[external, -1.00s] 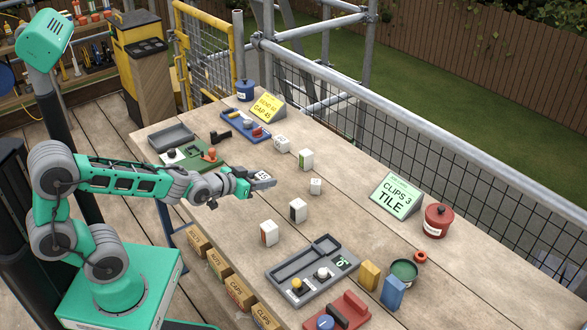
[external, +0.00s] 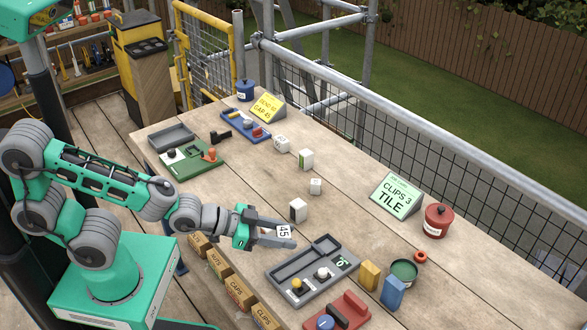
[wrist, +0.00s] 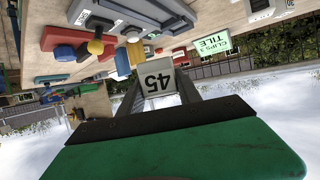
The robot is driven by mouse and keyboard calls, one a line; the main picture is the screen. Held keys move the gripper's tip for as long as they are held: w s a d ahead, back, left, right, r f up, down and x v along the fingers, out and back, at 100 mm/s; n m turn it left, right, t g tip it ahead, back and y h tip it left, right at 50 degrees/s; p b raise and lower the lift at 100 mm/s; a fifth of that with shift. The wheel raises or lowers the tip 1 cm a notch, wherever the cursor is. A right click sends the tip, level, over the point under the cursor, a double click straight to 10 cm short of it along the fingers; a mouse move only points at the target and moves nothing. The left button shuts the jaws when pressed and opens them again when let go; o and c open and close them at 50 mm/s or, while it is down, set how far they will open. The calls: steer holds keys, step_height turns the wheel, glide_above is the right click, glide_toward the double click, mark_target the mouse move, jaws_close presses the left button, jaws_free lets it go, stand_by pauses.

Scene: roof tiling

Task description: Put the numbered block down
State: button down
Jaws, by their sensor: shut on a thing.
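Other pale blocks stand on the table: one with a mark (external: 281,144), one with a green side (external: 306,159), a small cube (external: 316,186) and a taller one (external: 298,210).
A grey tray (external: 283,270) with knobs and a green display lies just right of my gripper. A CLIPS 3 TILE sign (external: 396,195) stands by the railing.

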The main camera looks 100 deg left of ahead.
steer(key=w+d+r+m+h+p, duration=0.1)
steer(key=d+r+m+h, duration=0.2)
steer(key=d, duration=0.8)
steer(key=w+a+m+h+b, duration=0.1)
steer(key=w+a+h+b, duration=0.1)
steer(key=w+a+b, duration=0.65)
steer(key=s+a+m+h, duration=0.2)
steer(key=s+a, duration=0.2)
steer(key=a, duration=0.6)
steer(key=s+a+m+h, duration=0.1)
steer(key=s+a, duration=0.3)
steer(key=a, duration=0.7)
glide_above(340, 213)
steer(key=shift+h, duration=0.3)
steer(key=f, duration=0.9)
steer(key=shift+s+p, duration=0.2)
steer(key=shift+p, duration=0.15)
steer(key=shift+w+a+f, duration=0.1)
steer(key=shift+w+f, duration=0.1)
steer(key=shift+f, duration=0.1)
step_height(340, 213, down, 3)
steer(key=shift+f, duration=0.1)
steer(key=shift+f+b, duration=0.55)
steer(key=shift+f, duration=0.05)
